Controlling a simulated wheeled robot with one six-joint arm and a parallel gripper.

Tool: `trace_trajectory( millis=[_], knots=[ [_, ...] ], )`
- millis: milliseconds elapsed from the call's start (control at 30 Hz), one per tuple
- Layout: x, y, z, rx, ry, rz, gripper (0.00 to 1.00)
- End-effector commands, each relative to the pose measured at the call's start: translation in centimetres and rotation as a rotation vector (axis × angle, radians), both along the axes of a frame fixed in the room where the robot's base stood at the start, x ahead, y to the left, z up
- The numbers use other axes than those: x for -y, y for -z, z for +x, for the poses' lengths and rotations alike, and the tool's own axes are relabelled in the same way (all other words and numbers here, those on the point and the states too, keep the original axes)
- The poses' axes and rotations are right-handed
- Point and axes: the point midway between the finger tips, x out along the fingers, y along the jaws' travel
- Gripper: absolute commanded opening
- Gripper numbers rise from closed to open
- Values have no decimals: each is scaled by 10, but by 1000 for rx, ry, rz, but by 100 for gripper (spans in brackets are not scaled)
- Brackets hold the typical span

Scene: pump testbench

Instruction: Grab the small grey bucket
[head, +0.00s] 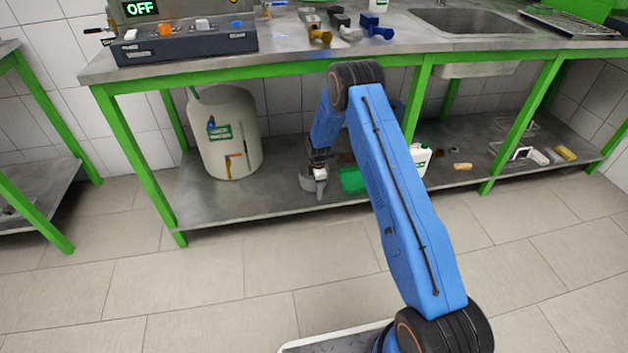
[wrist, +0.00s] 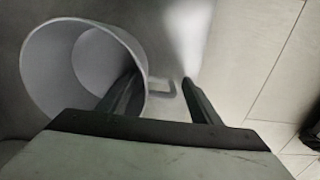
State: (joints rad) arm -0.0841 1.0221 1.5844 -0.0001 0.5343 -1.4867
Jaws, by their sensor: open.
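The small grey bucket (wrist: 88,75) lies in the left half of the wrist view, its round mouth facing the camera and a small handle (wrist: 163,88) on its right side. My gripper (wrist: 160,80) is open. Its left finger overlaps the bucket's mouth and seems to reach inside. Its right finger is outside, to the right of the handle, so the right wall and handle sit between the fingers. I cannot tell whether either finger touches. In the head view the bucket (head: 306,182) is on the lower shelf, partly hidden by my gripper (head: 319,190).
The lower shelf (head: 270,203) also holds a large beige tank (head: 222,135) to the left, and a green container (head: 352,179) and white bottle (head: 420,158) to the right. The steel bench top (head: 290,50) lies above, with green legs (head: 135,160) at the front. The floor in front is clear.

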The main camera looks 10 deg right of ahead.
Motion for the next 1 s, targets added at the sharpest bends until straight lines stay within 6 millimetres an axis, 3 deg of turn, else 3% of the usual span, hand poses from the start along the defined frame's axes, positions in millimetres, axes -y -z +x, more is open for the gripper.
trace_trajectory(
  millis=[67, 300, 533, 667, 1000],
  knots=[
    [0, 0, 0, 0, 0, 0, 58],
    [0, 0, 0, 0, 0, 0, 4],
    [0, -2, 0, 0, 0, 0, 4],
    [0, -12, 0, 0, 0, 0, 3],
    [0, -73, 1, 2, 0, 0, 3]
  ],
)
